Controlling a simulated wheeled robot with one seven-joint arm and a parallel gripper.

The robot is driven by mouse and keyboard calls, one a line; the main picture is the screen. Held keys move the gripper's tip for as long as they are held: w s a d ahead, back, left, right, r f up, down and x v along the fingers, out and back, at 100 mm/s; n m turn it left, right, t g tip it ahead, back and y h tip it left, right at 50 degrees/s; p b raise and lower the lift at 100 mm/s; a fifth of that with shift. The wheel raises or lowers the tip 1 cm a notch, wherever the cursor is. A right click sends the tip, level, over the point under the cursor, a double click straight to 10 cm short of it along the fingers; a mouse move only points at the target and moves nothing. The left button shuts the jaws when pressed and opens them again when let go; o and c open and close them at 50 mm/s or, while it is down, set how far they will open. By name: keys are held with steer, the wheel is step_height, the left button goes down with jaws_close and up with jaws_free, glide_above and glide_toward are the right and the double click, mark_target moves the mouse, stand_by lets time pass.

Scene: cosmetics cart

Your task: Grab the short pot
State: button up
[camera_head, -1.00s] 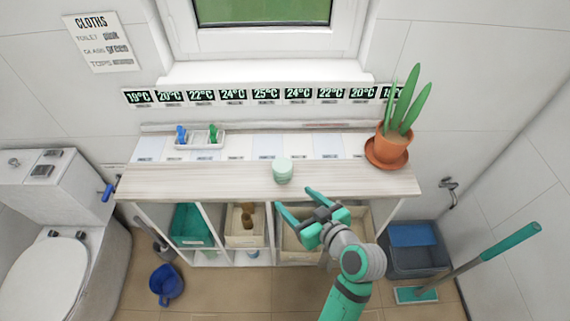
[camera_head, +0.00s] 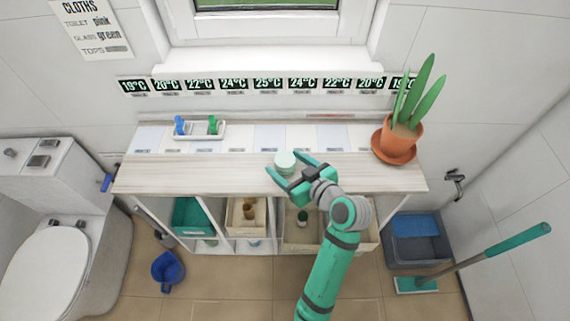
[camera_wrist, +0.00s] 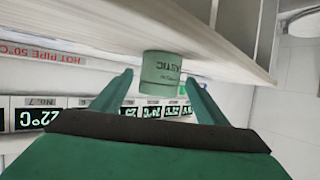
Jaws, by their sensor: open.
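The short pot (camera_head: 285,161) is a small pale green round pot with a light lid. It stands on the wooden shelf top (camera_head: 200,176), a little right of its middle. In the wrist view the pot (camera_wrist: 160,73) shows dark lettering and sits just beyond the fingertips, between their lines. My gripper (camera_head: 291,170) is open, with its fingers on either side of the pot's near edge in the head view. In the wrist view the gripper (camera_wrist: 157,84) is empty. Whether a finger touches the pot cannot be told.
A potted plant (camera_head: 397,137) on a terracotta saucer stands at the shelf's right end. A white tray (camera_head: 199,131) with blue and green items lies at the back left. Bins sit below. The shelf's left part is clear.

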mark_target(278, 156)
steer(key=x, duration=0.5)
steer(key=shift+r, duration=0.25)
steer(key=shift+w, duration=0.1)
steer(key=c, duration=1.1)
